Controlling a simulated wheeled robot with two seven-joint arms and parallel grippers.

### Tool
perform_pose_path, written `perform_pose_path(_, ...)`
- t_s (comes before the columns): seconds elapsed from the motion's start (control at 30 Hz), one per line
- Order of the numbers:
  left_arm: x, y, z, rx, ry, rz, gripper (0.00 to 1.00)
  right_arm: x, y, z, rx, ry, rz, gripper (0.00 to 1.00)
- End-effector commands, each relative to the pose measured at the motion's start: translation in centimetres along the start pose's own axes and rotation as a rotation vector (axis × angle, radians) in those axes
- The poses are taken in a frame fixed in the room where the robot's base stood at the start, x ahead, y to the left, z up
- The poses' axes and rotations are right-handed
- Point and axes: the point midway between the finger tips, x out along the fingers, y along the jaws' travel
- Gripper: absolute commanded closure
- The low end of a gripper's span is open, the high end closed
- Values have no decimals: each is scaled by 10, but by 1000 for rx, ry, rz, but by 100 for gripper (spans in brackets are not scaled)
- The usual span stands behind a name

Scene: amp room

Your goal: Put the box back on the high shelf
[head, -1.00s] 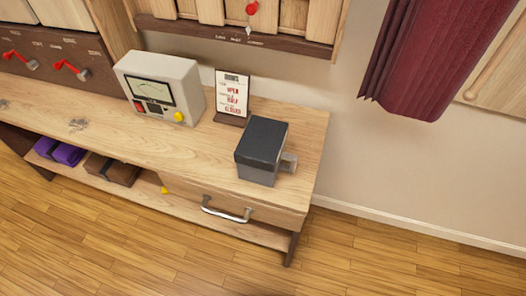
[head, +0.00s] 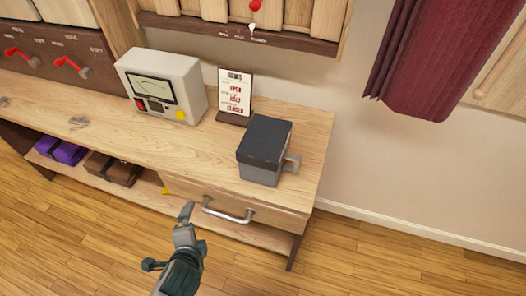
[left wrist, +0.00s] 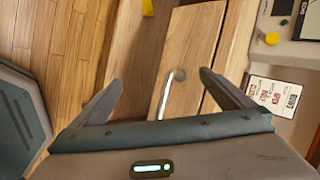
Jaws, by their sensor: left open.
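A dark grey box (head: 264,150) with a black lid and a small grey block on its right side stands on the right end of the wooden table (head: 120,120). I cannot tell whether it is the task's box. My left gripper (head: 186,212) is in front of the table, near the drawer's metal handle (head: 228,214). In the left wrist view its fingers are open and empty, with the handle (left wrist: 172,92) showing between them; contact is not visible. A wall unit with a dark lower ledge (head: 190,25) is at the top. My right gripper is out of view.
A meter device (head: 161,86) and a sign card (head: 235,93) stand behind the box. The lower shelf holds a purple bundle (head: 62,151) and a brown box-like item (head: 111,168). A red curtain (head: 435,60) hangs at right. The wooden floor in front is open.

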Motion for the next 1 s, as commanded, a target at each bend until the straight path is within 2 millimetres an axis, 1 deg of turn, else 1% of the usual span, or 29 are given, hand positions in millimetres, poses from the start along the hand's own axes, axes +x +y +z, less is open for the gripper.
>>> perform_pose_path(0.03,-10,-19,-6,79,11,-54,0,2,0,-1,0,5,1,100)
perform_pose_path(0.2,-30,-62,-28,377,20,-217,0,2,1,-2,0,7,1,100)
perform_pose_path(0.27,-36,-75,-37,497,19,-281,0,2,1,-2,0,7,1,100)
perform_pose_path(0.37,-47,-95,-58,724,8,-401,0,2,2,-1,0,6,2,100)
perform_pose_path(0.5,-68,-117,-94,1096,-37,-602,0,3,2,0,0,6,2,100)
perform_pose_path(0.6,-84,-124,-121,1346,-88,-742,0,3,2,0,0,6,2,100)
perform_pose_path(0.73,-100,-125,-145,1569,-151,-875,0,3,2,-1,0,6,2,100)
perform_pose_path(0.83,-107,-123,-154,1662,-182,-930,0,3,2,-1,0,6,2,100)
perform_pose_path(1.0,-110,-123,-159,1704,-199,-956,0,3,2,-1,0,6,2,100)
